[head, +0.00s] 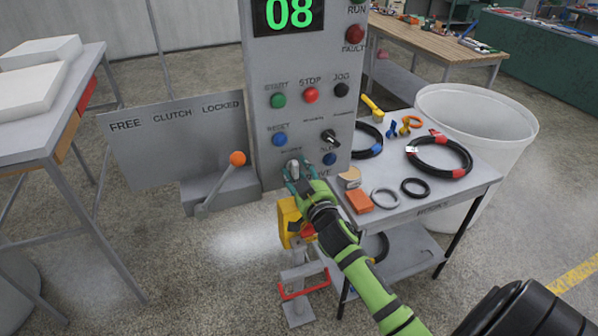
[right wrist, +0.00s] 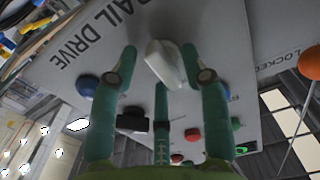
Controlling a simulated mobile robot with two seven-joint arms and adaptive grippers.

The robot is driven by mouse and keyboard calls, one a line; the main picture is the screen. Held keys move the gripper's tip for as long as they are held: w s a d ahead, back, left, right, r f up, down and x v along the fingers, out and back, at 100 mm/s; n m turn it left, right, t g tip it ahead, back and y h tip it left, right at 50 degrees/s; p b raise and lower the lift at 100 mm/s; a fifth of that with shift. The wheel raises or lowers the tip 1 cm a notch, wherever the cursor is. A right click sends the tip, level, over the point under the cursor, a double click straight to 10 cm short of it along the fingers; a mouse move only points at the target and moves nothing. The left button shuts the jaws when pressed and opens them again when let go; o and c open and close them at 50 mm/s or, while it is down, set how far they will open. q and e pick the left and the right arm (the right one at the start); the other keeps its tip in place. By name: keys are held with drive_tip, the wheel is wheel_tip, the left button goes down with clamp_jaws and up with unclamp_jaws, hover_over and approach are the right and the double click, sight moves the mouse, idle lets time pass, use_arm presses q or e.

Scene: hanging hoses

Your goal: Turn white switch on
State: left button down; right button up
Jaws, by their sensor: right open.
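The white switch (head: 293,167) is a knob low on the front of the grey control panel (head: 262,108), and the gripper partly hides it in the head view. In the right wrist view the white switch (right wrist: 164,62) stands between the fingertips, close to the "RAIL DRIVE" lettering. My right gripper (head: 301,178) is open, with its green fingers on either side of the switch. A gap shows on the left of the knob; whether the right finger (right wrist: 190,75) touches it I cannot tell. My left gripper is in neither view.
Blue, green and red buttons and a black selector (head: 329,137) sit above the switch. A clutch lever with an orange ball (head: 237,158) stands to the left. A small table (head: 440,192) with hoses and rings is close on the right, before a white bin (head: 480,110).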

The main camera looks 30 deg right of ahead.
clamp_jaws()
drive_tip(key=m+p, duration=0.1)
drive_tip(key=m, duration=0.2)
drive_tip(key=shift+m, duration=0.4)
drive_tip(key=m+p, duration=0.1)
drive_tip(key=m, duration=0.3)
drive_tip(key=shift+m, duration=0.4)
drive_tip(key=shift+f+p, duration=0.1)
drive_tip(key=shift+p, duration=0.2)
unclamp_jaws()
